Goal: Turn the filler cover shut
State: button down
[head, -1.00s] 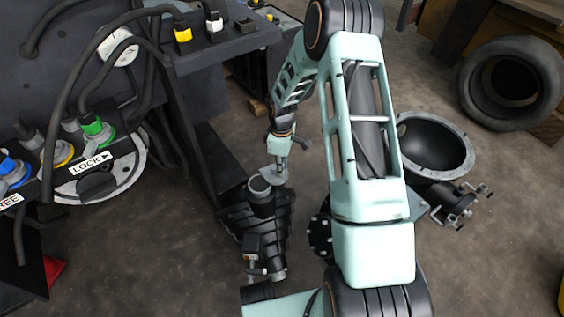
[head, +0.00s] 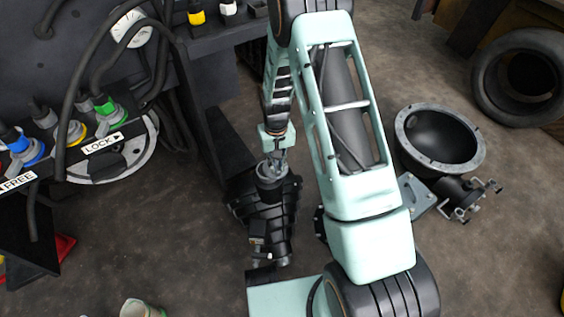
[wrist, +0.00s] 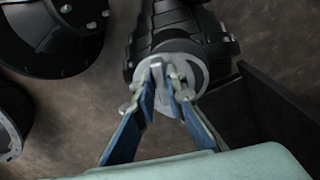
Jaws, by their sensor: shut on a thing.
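The filler cover (head: 267,182) is a small grey round piece at the top of a black ribbed housing (head: 262,212), in the head view left of my arm. In the wrist view the grey cover (wrist: 196,74) lies under my fingertips, over the end of the black housing (wrist: 178,22). My gripper (head: 277,165) points down at it from above. In the wrist view its two blue-sided fingers (wrist: 163,78) are closed in on a grey part at the cover's middle. The fingers hide part of the cover, and I cannot tell whether it sits fully flat.
A dark panel with coloured knobs and a LOCK label (head: 102,143) stands at the left. A black bowl-shaped housing (head: 440,137) and a tyre (head: 525,78) lie at the right. A pale cup-like container (head: 140,308) shows at the bottom left. Floor around the ribbed housing is partly clear.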

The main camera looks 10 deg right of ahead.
aim_at(266, 172)
jog(key=a+m, duration=0.2)
jog(key=m, duration=0.1)
jog(key=shift+w+a+m+p, duration=0.15)
jog(key=shift+a+m, duration=0.25)
jog(key=shift+m, duration=0.4)
jog(key=shift+w+a+m+p, duration=0.15)
jog(key=shift+a+m, duration=0.25)
jog(key=shift+m, duration=0.4)
jog(key=c, duration=2)
grip_release()
jog(key=shift+o, duration=0.2)
jog(key=shift+r, duration=0.1)
notch_tip(266, 172, up, 12)
